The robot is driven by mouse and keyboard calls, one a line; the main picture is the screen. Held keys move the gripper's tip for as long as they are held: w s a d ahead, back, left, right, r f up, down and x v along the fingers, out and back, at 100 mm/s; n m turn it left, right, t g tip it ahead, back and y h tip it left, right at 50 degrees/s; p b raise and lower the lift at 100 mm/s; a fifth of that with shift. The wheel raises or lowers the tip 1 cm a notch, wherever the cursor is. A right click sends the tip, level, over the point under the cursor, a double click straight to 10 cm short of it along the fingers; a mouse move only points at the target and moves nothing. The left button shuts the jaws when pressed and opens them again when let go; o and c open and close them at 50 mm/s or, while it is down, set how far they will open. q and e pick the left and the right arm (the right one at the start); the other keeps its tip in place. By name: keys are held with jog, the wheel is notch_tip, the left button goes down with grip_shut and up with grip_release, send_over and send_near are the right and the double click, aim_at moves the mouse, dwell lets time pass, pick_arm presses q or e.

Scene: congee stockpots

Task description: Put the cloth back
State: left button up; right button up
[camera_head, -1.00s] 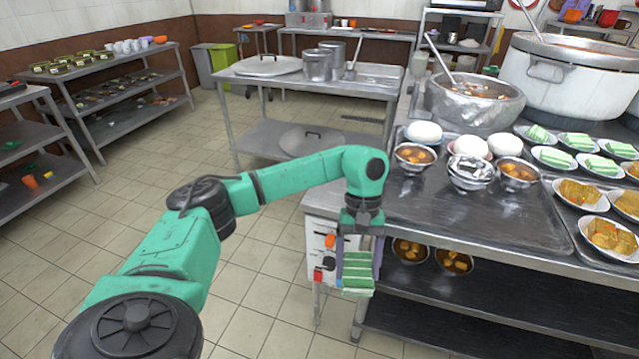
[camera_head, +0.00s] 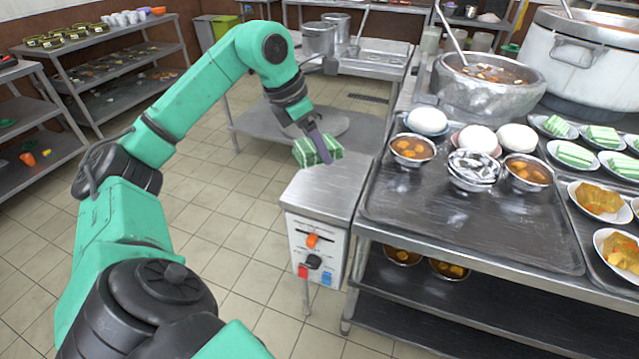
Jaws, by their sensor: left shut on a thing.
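The cloth (camera_head: 305,154) is a folded, green-and-white striped bundle. My left gripper (camera_head: 319,146) points down and is shut on it, with one finger lying across its near side. The cloth is at the far end of the steel top (camera_head: 322,187) of a small cabinet with knobs, left of the counter. I cannot tell whether it touches that top or hangs just above it. My right gripper is not in view.
Plates with green-and-white pieces (camera_head: 574,155) stand at far right. A lower steel table is behind the cloth.

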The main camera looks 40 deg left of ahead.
aim_at(323, 197)
pick_arm(q)
notch_tip(323, 197, down, 13)
jog(key=b, duration=0.5)
jog(key=shift+d+r, duration=0.1)
jog(key=shift+r, duration=0.05)
jog(key=shift+w, duration=0.1)
